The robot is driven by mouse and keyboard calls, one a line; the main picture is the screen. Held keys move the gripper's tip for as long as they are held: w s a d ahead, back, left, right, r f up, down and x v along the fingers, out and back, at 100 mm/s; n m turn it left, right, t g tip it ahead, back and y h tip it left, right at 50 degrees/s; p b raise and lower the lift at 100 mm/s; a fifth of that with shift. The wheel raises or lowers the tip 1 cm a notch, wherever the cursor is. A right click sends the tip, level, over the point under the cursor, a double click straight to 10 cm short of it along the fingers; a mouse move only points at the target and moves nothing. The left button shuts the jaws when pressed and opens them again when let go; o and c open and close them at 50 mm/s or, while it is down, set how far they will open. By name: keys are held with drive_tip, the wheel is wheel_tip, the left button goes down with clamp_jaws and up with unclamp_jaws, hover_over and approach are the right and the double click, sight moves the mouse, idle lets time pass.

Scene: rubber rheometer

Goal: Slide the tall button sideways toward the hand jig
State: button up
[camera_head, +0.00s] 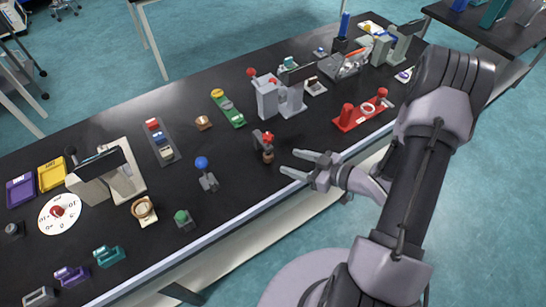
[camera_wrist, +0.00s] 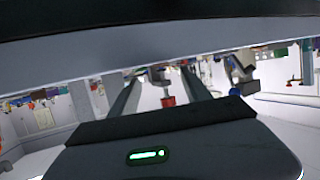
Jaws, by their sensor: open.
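A small upright piece with a red top and a brown lower part (camera_head: 267,150) stands near the table's front edge; it may be the tall button. My gripper (camera_head: 288,163) is open and empty, just right of this piece and apart from it. In the wrist view, which looks upside down, a red-ended piece (camera_wrist: 168,101) shows between the two spread fingers (camera_wrist: 165,88), some way beyond them. I cannot tell for sure which thing is the hand jig.
A blue-knobbed lever (camera_head: 202,164) and a green-topped button (camera_head: 183,217) stand to the left. A grey two-part machine (camera_head: 268,99) is behind, and a red stand with a ring (camera_head: 346,122) is to the right. Bare black tabletop lies around the red-topped piece.

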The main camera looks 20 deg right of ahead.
sight(271, 156)
drive_tip(key=b+x, duration=0.2)
drive_tip(key=x, duration=0.8)
drive_tip(key=shift+w+a+f, duration=0.1)
drive_tip(key=shift+w, duration=0.05)
clamp_jaws()
